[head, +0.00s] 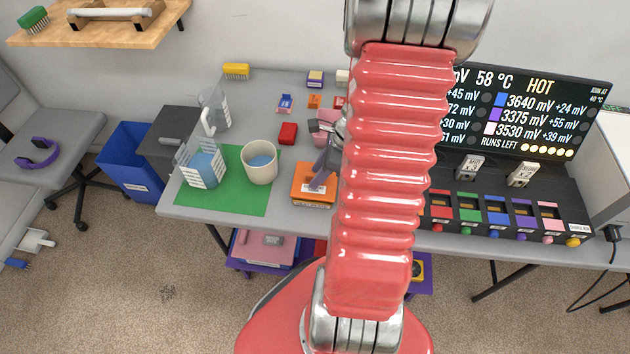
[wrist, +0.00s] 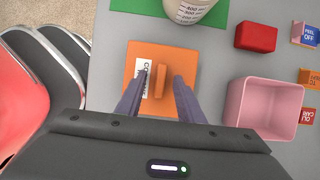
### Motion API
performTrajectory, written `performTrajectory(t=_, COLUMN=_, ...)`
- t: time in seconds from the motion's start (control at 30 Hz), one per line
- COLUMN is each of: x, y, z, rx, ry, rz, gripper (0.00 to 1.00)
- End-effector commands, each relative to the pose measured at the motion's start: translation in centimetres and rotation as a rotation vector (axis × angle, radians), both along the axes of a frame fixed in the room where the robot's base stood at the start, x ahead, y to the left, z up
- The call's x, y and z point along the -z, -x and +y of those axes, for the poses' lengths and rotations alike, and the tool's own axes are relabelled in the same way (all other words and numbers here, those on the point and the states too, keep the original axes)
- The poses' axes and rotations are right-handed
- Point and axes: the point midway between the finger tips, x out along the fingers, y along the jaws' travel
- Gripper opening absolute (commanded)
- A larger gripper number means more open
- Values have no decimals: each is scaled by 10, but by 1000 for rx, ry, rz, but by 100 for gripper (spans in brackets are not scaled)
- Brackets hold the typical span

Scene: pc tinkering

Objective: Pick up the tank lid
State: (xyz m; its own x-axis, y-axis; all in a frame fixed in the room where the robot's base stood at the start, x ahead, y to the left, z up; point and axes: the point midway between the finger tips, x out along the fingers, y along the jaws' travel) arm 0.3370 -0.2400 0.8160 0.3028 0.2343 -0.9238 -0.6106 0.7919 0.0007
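The tank lid looks to be the orange square slab (head: 309,197) with a white label, on the grey table beside the green mat. In the wrist view the orange slab (wrist: 178,58) has a raised orange handle (wrist: 158,80) in its middle and a label left of it. My gripper (wrist: 161,82) is open above the slab, its purple fingers either side of the handle with gaps showing. Whether the fingertips are down at handle height, I cannot tell. In the head view my gripper (head: 321,172) is partly hidden by my red arm.
A measuring cup (head: 260,163) and a jug (head: 205,168) stand on the green mat (head: 232,204). A pink open box (wrist: 265,105) stands close right of my gripper, with a red block (wrist: 256,37) behind it. A slotted console (head: 495,213) is at the right.

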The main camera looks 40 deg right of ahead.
Motion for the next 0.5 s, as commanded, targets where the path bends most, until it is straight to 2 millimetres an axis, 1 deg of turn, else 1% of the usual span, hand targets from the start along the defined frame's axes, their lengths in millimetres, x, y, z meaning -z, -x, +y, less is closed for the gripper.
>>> performTrajectory(t=0.43, x=0, y=0, z=0, rx=0, ry=1, rz=-1, gripper=34)
performTrajectory(t=0.5, x=0, y=0, z=0, rx=0, ry=1, rz=-1, gripper=29)
